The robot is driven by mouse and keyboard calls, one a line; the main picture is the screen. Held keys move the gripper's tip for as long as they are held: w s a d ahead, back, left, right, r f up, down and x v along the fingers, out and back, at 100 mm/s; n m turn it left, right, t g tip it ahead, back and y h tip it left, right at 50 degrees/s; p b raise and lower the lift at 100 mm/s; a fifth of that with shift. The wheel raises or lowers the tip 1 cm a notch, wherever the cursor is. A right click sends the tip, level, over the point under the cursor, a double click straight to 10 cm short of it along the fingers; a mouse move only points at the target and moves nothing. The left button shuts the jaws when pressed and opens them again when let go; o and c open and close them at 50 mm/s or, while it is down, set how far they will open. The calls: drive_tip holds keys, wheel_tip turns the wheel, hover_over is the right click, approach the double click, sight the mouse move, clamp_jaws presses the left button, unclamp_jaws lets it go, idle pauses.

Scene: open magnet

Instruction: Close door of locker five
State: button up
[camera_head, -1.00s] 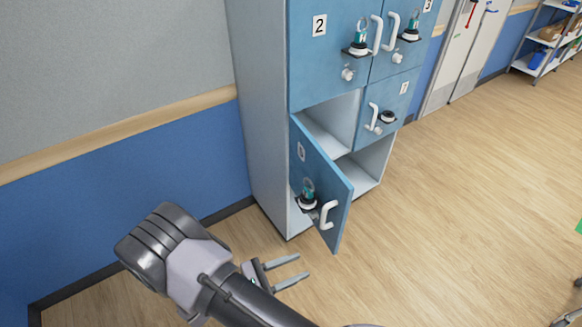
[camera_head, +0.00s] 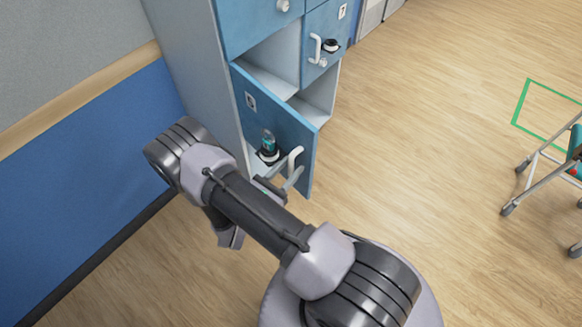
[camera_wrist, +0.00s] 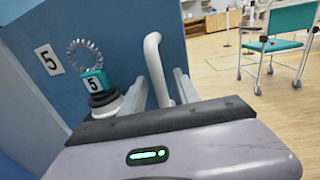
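The locker five door (camera_head: 290,125) is blue and stands swung open, its hinge side at the left and its free edge out over the floor. In the wrist view the door (camera_wrist: 112,40) carries a "5" label (camera_wrist: 48,59), and a teal number 5 key tag (camera_wrist: 95,82) with a coil hangs at its lock. The white door handle (camera_head: 294,160) also shows in the wrist view (camera_wrist: 154,62). My gripper (camera_head: 283,183) is at the handle. In the wrist view its two fingers (camera_wrist: 161,90) are apart, one on each side of the handle; I cannot tell whether they touch it.
The open compartment (camera_head: 318,95) behind the door shows pale inner shelves. Locker seven's door (camera_head: 325,40) above right is shut. A wheeled chair with teal parts (camera_head: 574,150) stands at the far right, also visible in the wrist view (camera_wrist: 285,40). The wooden floor between is clear.

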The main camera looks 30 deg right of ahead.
drive_tip(key=shift+w+d, duration=0.15)
drive_tip(key=shift+d, duration=0.3)
clamp_jaws()
idle(1.1)
